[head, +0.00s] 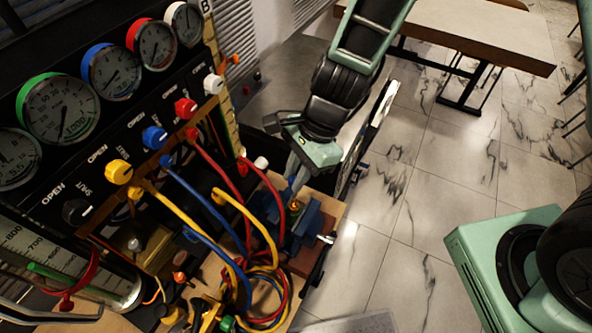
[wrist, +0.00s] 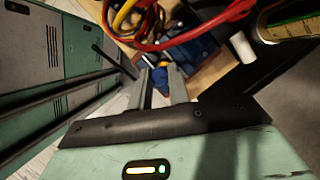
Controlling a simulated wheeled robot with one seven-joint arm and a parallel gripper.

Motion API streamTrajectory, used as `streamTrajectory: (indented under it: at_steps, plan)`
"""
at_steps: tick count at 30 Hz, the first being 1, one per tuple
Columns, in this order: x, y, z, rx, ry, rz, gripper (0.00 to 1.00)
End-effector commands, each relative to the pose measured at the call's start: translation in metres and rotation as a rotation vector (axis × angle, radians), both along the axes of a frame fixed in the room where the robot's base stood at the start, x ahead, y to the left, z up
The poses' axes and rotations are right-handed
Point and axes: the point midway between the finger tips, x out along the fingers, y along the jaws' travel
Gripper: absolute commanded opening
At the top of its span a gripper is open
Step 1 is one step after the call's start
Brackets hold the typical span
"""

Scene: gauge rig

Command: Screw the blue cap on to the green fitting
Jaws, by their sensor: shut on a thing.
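My gripper (head: 297,184) points down over the blue vise (head: 306,222) on the wooden bench, beside the hose bundle. In the wrist view, my gripper (wrist: 162,84) has its fingertips closed around a small blue piece, which looks like the blue cap (wrist: 160,75). In the head view the cap is mostly hidden by the fingers. A small brass-coloured piece (head: 295,206) shows just under the fingertips at the vise; I cannot tell if the cap touches it. A small green piece (head: 227,323) lies at the bench's front; I cannot tell which piece is the green fitting.
Red, blue and yellow hoses (head: 262,285) loop closely left of the vise. A gauge panel (head: 110,130) with coloured knobs stands at the left. A white cylinder (wrist: 242,47) shows in the wrist view. Open tiled floor (head: 400,220) lies to the right.

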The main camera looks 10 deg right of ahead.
Motion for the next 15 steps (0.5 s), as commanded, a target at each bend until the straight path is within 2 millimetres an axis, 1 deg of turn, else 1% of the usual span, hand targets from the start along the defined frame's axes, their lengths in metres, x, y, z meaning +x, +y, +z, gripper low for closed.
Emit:
streamTrajectory:
  at_steps: [8,15]
  plan:
    - [0.0,0.0,-0.015,0.001,0.001,0.0,0.0]
    - [0.0,0.0,-0.037,0.001,0.001,0.001,0.0]
